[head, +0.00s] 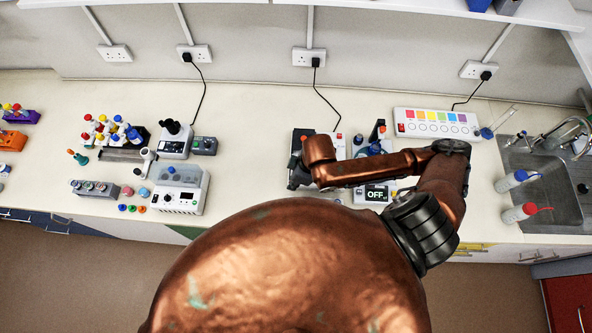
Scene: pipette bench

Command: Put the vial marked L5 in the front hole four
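No label L5 can be read at this size. Several vials with red, yellow, blue and white caps stand in a dark rack (139,137) on the left of the bench. A grey block (95,188) with several round openings lies in front of it; I cannot tell whether it holds the front hole four. My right gripper (297,178) is at the bench's middle, beside a device with an OFF display (376,194). Its fingers are small and dark, partly hidden by the copper arm, and nothing can be made out between them. My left gripper is not in view.
A white box with a clear lid (180,187) and a microscope-like device (175,138) stand left of centre. A white panel with coloured squares (437,123) lies at the back right. Two wash bottles (517,180) stand by the sink (550,185). Bare bench lies around (245,180).

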